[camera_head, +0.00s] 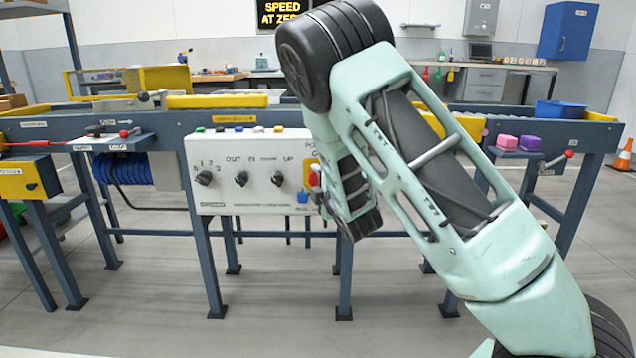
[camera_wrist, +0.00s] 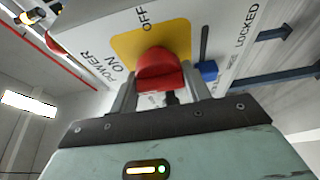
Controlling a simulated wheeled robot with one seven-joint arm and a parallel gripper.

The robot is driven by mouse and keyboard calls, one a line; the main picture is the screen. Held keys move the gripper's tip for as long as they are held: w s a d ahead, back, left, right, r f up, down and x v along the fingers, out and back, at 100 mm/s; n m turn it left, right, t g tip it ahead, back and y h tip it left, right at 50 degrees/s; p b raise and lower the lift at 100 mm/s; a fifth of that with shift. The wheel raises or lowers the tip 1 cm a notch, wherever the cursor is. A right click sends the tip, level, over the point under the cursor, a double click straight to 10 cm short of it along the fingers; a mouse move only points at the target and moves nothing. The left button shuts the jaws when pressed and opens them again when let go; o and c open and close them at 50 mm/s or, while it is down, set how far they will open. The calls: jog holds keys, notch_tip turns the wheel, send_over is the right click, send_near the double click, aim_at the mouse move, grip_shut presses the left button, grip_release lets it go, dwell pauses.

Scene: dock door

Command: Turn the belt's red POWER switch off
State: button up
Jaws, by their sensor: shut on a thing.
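The red POWER switch (camera_wrist: 161,72) stands on a yellow plate (camera_wrist: 177,37) in the wrist view, with the words ON and OFF printed beside it. My gripper (camera_wrist: 160,82) is shut on the switch, one finger on each side. Which label the switch points to cannot be told clearly. In the head view, the white control panel (camera_head: 235,207) hangs on the front of the belt, and the red switch (camera_head: 314,178) shows at its right edge, partly hidden by my gripper (camera_head: 322,193).
A small blue part (camera_wrist: 207,70) sits close beside the right finger, near the word LOCKED. Black knobs (camera_head: 241,179) line the panel's left side. The conveyor (camera_head: 60,124) runs across behind it; a blue tray (camera_head: 558,112) and pink and purple blocks (camera_head: 507,142) stand at right.

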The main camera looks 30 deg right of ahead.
jog(key=shift+f, duration=0.1)
jog(key=shift+o, duration=0.2)
jog(key=m+b, duration=0.1)
jog(key=m, duration=0.1)
jog(key=m+t+b, duration=0.1)
jog(key=b, duration=0.1)
jog(key=shift+f+m+h+b, duration=0.2)
jog(key=shift+m+h+b, duration=0.1)
jog(key=shift+m, duration=0.1)
jog(key=m+h+b, duration=0.1)
jog(key=m+b, duration=0.1)
jog(key=m+t+b, duration=0.1)
jog(key=m+b, duration=0.1)
jog(key=m, duration=0.1)
jog(key=shift+h, duration=0.4)
jog(key=m+h+b, duration=0.1)
jog(key=m+b, duration=0.1)
jog(key=m, duration=0.1)
jog(key=m+h+b, duration=0.1)
jog(key=m, duration=0.2)
jog(key=shift+h+b, duration=0.35)
jog(key=shift+h, duration=0.05)
jog(key=m+h+b, duration=0.1)
jog(key=m, duration=0.2)
jog(key=m+h+b, duration=0.2)
jog(key=m, duration=0.2)
jog(key=shift+r+g, duration=0.2)
jog(key=shift+g, duration=0.2)
jog(key=shift+m+h, duration=0.3)
jog(key=shift+m, duration=0.1)
